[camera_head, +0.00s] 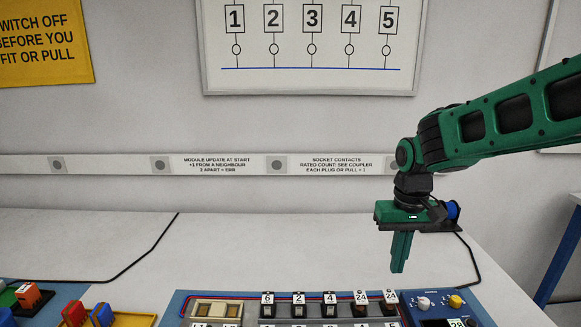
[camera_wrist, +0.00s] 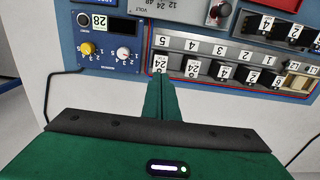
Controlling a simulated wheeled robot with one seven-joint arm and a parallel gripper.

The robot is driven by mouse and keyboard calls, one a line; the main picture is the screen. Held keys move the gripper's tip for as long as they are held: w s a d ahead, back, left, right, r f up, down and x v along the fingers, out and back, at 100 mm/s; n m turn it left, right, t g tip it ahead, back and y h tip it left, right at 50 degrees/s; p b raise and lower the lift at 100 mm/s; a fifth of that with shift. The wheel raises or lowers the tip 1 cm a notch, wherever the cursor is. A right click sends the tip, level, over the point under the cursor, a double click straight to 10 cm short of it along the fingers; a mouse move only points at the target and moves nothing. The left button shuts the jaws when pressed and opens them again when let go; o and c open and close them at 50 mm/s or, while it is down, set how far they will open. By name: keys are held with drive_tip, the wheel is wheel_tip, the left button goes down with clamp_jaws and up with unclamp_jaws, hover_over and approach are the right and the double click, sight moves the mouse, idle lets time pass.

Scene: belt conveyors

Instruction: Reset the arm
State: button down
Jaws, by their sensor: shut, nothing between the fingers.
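My green arm reaches in from the right in the head view. My gripper (camera_head: 399,268) points down, shut and empty, above the white bench near the back edge of the blue panel (camera_head: 176,307). In the wrist view my gripper (camera_wrist: 160,78) shows its two fingers pressed together. I cannot tell from the picture whether the tips touch anything.
The panel carries a row of black modules (camera_head: 299,310), a beige switch block (camera_head: 215,310) and a dial section (camera_head: 440,303) reading 28. Black cables cross the white bench (camera_head: 250,250), which is otherwise clear behind the panel.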

drive_tip(key=s+d+m, duration=0.3)
drive_tip(key=s+d, duration=0.5)
drive_tip(key=s, duration=0.4)
drive_tip(key=s+d+m, duration=0.3)
drive_tip(key=s+d, duration=0.5)
drive_tip(key=s, duration=0.5)
drive_tip(key=shift+s+d, duration=0.2)
drive_tip(key=shift+s, duration=0.05)
drive_tip(key=shift+f, duration=0.1)
